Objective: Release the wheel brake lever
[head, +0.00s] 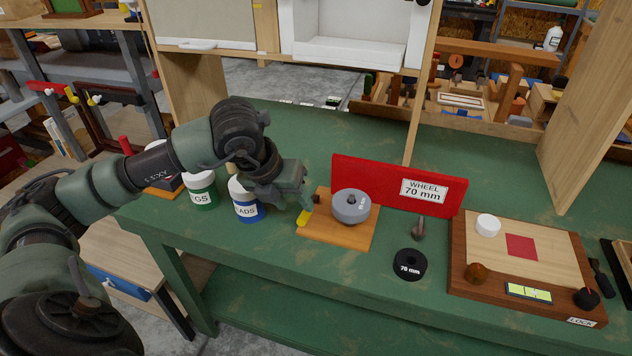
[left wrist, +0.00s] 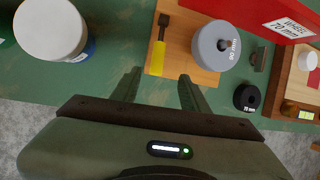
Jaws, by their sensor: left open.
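The brake lever has a yellow handle (head: 303,217) and a dark end, and lies at the left side of a wooden base (head: 345,235). A grey wheel (head: 350,207) sits on that base. In the left wrist view the yellow handle (left wrist: 157,58) points toward my gripper, with the grey wheel (left wrist: 207,48) to its right. My left gripper (head: 300,195) is open; in the wrist view its fingertips (left wrist: 158,80) are spread with the handle's near end between their lines, with no visible contact. My right gripper is not in view.
White-lidded jars (head: 245,205) stand left, close to my left arm. A wooden board with a red square (head: 545,262) lies at right.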

